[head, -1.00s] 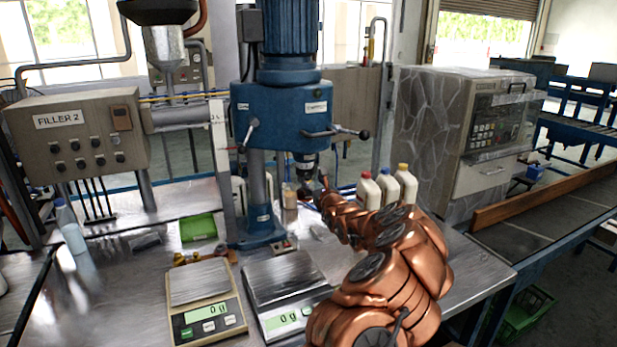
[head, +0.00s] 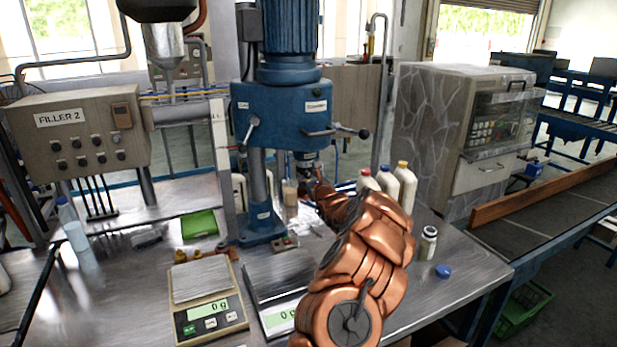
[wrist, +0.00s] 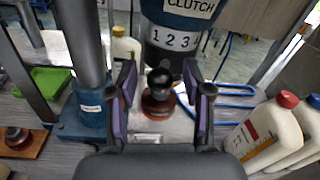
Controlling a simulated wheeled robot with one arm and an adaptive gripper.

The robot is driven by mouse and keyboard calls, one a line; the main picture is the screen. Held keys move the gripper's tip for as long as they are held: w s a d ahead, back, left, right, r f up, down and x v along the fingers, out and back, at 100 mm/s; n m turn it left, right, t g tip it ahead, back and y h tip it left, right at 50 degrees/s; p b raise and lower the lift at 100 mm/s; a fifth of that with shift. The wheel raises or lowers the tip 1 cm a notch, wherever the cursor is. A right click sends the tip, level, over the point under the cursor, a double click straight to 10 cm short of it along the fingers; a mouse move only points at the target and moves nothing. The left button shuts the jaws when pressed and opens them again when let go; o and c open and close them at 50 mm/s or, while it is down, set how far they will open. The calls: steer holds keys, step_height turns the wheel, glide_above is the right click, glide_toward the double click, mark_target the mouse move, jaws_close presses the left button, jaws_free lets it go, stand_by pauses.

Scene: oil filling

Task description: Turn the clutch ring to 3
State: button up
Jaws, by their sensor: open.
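The clutch ring (wrist: 172,40) is a pale band with the numbers 1, 2 and 3, below the blue head marked CLUTCH (wrist: 188,8) in the wrist view. In the head view the blue drill-like capping machine (head: 282,112) stands at the table's back, and my copper arm reaches to its lower spindle. My gripper (wrist: 160,92) is open, its two purple-padded fingers apart, just below and in front of the ring and not visibly touching it. A dark spindle end (wrist: 160,80) shows between the fingers above a reddish-brown round piece (wrist: 157,106). My gripper is mostly hidden by my arm in the head view.
White bottles with red, blue and yellow caps (head: 386,184) stand right of the machine. A small jar (head: 428,243) and blue cap (head: 443,271) lie farther right. Two scales (head: 206,292) are in front. A green tray (head: 198,224) lies left of the column.

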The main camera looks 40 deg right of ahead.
steer(key=shift+c, duration=0.3)
jaws_close()
stand_by(0.3)
